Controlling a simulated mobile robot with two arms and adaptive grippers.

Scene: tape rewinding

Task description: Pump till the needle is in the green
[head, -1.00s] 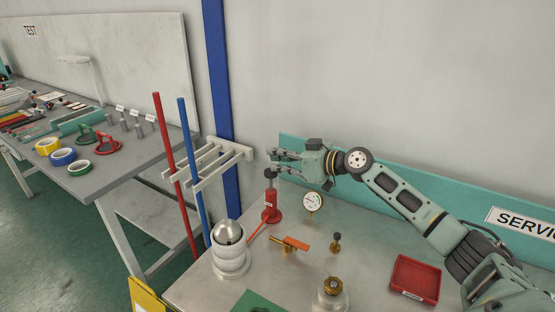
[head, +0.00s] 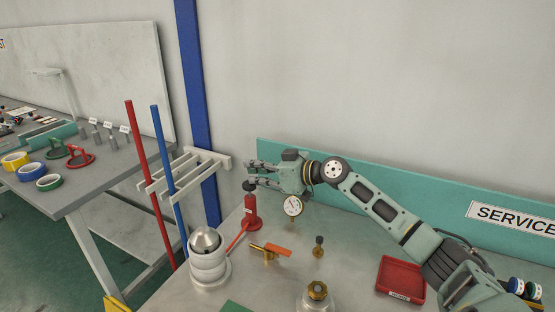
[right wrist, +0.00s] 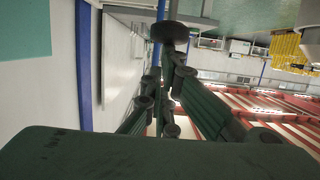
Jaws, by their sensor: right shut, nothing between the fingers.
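The red pump (head: 251,212) stands upright on the metal bench, with a dark round knob (head: 249,186) low on its top. A red hose runs from its foot towards the left. The round white gauge (head: 293,206) stands to the right of the pump; its needle and colours are too small to read. My right gripper (head: 252,174) is shut and empty, its fingers pointing left just above the knob; I cannot tell whether they touch it. In the right wrist view, the fingers come together (right wrist: 160,75), and a dark round piece shows near their tips. My left gripper is out of view.
A stacked white vessel (head: 208,268) stands left of the pump. A brass valve with an orange handle (head: 270,250), a small brass fitting (head: 319,246) and a red tray (head: 401,279) lie in front and right. Red and blue poles lean on a white rack (head: 190,174).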

